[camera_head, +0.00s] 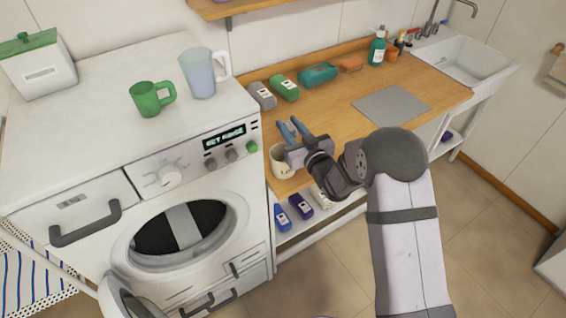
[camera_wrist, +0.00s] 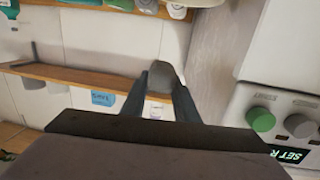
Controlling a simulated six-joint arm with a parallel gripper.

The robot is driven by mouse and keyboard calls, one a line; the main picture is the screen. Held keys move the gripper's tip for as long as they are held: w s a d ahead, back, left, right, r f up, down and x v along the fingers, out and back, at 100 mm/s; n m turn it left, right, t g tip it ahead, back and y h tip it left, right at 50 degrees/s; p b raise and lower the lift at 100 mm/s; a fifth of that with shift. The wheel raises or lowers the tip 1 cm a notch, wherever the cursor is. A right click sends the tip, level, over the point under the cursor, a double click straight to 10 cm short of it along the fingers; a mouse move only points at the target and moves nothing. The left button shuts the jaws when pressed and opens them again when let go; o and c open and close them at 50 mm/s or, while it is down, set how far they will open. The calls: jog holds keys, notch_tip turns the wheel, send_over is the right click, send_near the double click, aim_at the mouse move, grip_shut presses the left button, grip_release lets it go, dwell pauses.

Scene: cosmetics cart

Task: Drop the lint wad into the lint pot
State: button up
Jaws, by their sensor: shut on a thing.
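My gripper (camera_head: 287,126) is over the left end of the wooden counter, close to the washing machine's front corner. Its blue-grey fingers reach away from the arm. In the wrist view the fingers (camera_wrist: 166,85) are closed on a small grey lump, which I take for the lint wad (camera_wrist: 165,69). In the head view the wad is too small or hidden to make out. A cream pot (camera_head: 279,163), which may be the lint pot, stands on the counter just below and beside the gripper, partly covered by it. Its inside is hidden.
The washing machine (camera_head: 150,180) stands left, with a green mug (camera_head: 152,98), a clear pitcher (camera_head: 202,72) and a green-lidded white box (camera_head: 38,65) on top. Grey and green bottles (camera_head: 285,87) lie behind the gripper. A grey mat (camera_head: 392,105) lies to the right.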

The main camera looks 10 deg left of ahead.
jog(key=shift+f+b, duration=0.8)
jog(key=shift+f, duration=1.15)
jog(key=o, duration=1.1)
jog(key=shift+s+d, duration=0.1)
jog(key=shift+b+v, duration=1.65)
jog(key=shift+v, duration=1.85)
